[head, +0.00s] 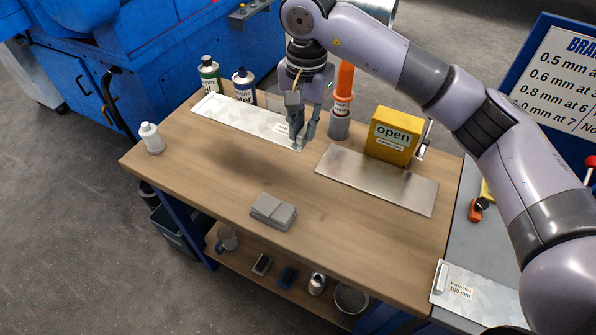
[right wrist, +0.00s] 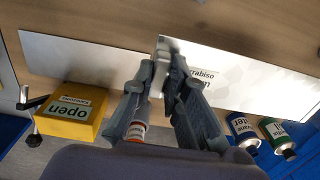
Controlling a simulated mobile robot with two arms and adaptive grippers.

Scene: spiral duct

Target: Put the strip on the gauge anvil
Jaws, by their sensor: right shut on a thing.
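The strip (head: 240,117) is a long pale galvanised sheet with a white label, at the back left of the wooden bench. My right gripper (head: 303,137) is at its right end. In the right wrist view my right gripper (right wrist: 166,75) is shut on an upright edge or tab at the end of the strip (right wrist: 250,75). I cannot tell whether the strip is raised off the bench. The yellow gauge (head: 393,136), labelled "open", has a crank on its right and a flat grey metal plate (head: 375,181) in front of it. I cannot tell which part is the anvil. My left gripper is not in view.
An orange-topped bottle (head: 344,90) stands on a grey cylinder between strip and gauge. Two bottles (head: 209,75) stand behind the strip, a white one (head: 152,138) at left. A grey block (head: 273,211) lies in front. Another labelled sheet (head: 470,292) lies lower right. The bench middle is clear.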

